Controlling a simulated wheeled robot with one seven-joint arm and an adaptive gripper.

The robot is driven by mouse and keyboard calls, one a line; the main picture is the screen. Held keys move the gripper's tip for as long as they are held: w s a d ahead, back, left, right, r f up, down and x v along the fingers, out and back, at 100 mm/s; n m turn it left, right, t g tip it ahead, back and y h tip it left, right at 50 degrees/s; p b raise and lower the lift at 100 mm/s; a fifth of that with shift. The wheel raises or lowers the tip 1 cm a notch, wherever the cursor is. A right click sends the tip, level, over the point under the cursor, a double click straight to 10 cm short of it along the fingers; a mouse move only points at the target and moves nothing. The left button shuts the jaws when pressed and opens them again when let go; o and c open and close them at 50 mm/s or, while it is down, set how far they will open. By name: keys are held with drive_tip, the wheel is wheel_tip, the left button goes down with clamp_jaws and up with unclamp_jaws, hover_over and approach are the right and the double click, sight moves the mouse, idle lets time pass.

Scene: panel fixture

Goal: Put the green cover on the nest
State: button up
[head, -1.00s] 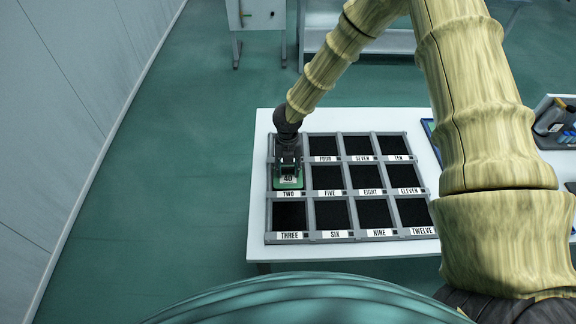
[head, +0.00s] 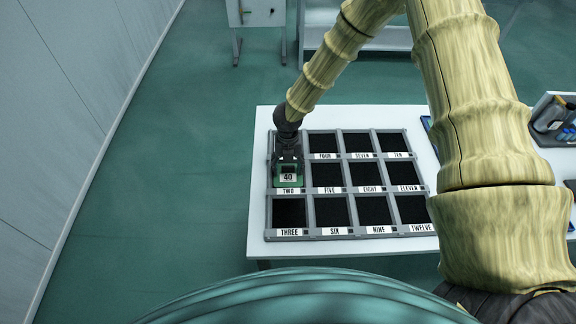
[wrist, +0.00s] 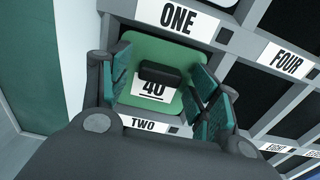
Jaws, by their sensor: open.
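The green cover (head: 289,183) lies in the compartment labelled TWO of the grey rack, at its left side. It carries a white label with 40 and a black knob; the cover (wrist: 138,53) fills much of the wrist view. My gripper (head: 288,170) is over it, pointing down. In the wrist view my gripper's fingers (wrist: 160,88) are open on either side of the knob, with gaps between them and it. I cannot tell which part is the nest.
The grey rack (head: 308,205) stands on a white table (head: 258,215); most visible compartments are black and empty. A white piece (wrist: 222,4) shows in the compartment labelled ONE. A grey holder with bottles (head: 552,118) stands at the right. Floor left of the table is clear.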

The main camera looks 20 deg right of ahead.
sight(288, 167)
wheel_tip(288, 167, up, 12)
drive_tip(key=b, duration=0.3)
idle(0.3)
